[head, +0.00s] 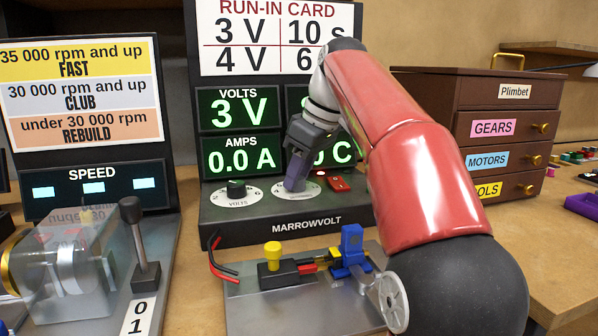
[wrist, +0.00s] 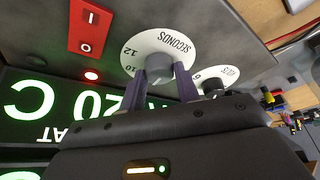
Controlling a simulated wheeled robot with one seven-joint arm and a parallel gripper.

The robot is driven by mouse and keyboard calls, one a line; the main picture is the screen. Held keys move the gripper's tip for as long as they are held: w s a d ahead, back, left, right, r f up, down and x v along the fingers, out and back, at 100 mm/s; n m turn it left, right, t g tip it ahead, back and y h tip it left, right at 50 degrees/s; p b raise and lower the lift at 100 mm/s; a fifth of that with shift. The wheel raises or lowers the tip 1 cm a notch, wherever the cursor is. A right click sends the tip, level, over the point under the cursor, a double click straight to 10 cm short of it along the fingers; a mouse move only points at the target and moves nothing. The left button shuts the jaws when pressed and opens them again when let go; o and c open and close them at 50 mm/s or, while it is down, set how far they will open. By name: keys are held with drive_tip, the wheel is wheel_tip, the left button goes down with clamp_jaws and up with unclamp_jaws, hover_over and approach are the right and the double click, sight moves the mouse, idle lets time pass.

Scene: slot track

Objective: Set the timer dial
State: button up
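The timer dial is a grey knob (wrist: 160,68) on a round white plate marked SECONDS (wrist: 172,45), with 10 and 12 readable beside it. In the head view its plate (head: 283,197) shows on the power supply's sloped front, and the knob is hidden behind my gripper (head: 294,185). In the wrist view the two purple fingers of my gripper (wrist: 159,82) stand on either side of the knob, their tips against its sides with no clear gap. The power supply (head: 305,225), labelled MARROWVOLT, reads 3 V and 0.0 A. The run-in card (head: 270,38) above lists 3 V, 10 s and 4 V, 6.
The VOLTS dial (head: 236,188) sits just left of the timer dial. A red rocker switch (head: 338,182) is to its right, beside a lit red lamp. A motor stand with a blue clamp (head: 352,245) is in front. A speed tester with a lever (head: 131,210) stands left.

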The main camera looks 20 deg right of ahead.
drive_tip(key=shift+c, duration=0.5)
drive_tip(key=shift+m, duration=0.4)
drive_tip(key=m+p, duration=0.1)
drive_tip(key=m, duration=0.1)
drive_tip(key=m+t+h+p, duration=0.1)
drive_tip(key=shift+s+a+r+m, duration=0.1)
drive_tip(key=shift+a+r+m, duration=0.05)
drive_tip(key=shift+m, duration=0.25)
drive_tip(key=shift+a+m+h+p, duration=0.1)
drive_tip(key=shift+m+h+p, duration=0.85)
drive_tip(key=shift+m, duration=1.05)
drive_tip(key=o, duration=1)
drive_tip(key=shift+c, duration=0.2)
drive_tip(key=v, duration=0.7)
drive_tip(key=shift+s+r, duration=0.2)
